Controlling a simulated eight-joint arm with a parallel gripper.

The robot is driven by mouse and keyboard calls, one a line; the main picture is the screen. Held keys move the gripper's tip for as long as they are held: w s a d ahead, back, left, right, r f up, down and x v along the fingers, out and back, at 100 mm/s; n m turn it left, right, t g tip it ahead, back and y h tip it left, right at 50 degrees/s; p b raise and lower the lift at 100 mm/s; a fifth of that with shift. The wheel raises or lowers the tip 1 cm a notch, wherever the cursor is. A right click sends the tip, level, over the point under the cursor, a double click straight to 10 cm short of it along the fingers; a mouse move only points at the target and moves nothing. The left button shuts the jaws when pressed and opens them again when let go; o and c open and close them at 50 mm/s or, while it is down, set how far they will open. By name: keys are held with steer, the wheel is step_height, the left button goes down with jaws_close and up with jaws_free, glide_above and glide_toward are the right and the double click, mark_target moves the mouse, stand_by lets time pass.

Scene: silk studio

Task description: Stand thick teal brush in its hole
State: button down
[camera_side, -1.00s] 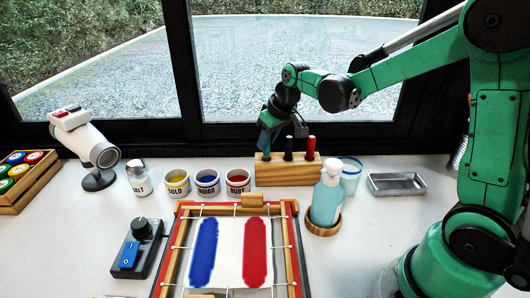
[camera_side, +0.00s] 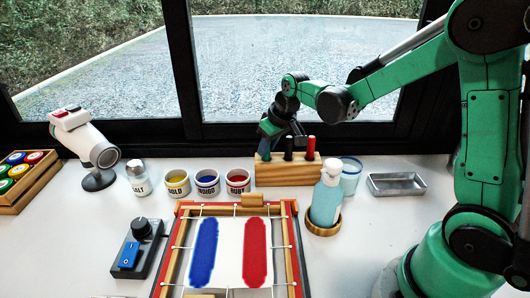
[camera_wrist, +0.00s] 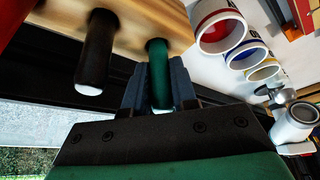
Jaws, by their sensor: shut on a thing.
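The thick teal brush (camera_wrist: 158,68) is between my gripper's fingers (camera_wrist: 157,88) in the wrist view, which are shut on it. Its handle meets the wooden brush block (camera_wrist: 130,18) at the block's end hole; how deep it sits is hidden. In the side view my gripper (camera_side: 266,143) is at the left end of the block (camera_side: 285,176) and mostly covers the brush. The brush looks roughly upright, in line with the others.
A black brush (camera_side: 288,148) and a red brush (camera_side: 311,149) stand in the block to the right. Several paint cups, including the ruby one (camera_side: 237,184), stand left. A soap bottle (camera_side: 326,196) and a metal tray (camera_side: 397,184) are right; a painted frame (camera_side: 295,240) lies in front.

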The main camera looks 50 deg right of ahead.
steer(key=shift+f, duration=0.25)
steer(key=c, duration=0.6)
jaws_free()
steer(key=shift+v, duration=2.8)
steer(key=s+a, duration=0.2)
steer(key=s, duration=0.1)
steer(key=s+a+t, duration=0.1)
steer(key=s+a, duration=0.1)
steer(key=s, duration=0.1)
steer(key=s+a+r+t, duration=0.1)
steer(key=s+a, duration=0.1)
steer(key=s, duration=0.2)
steer(key=shift+s+a+r, duration=0.1)
steer(key=shift+a, duration=0.25)
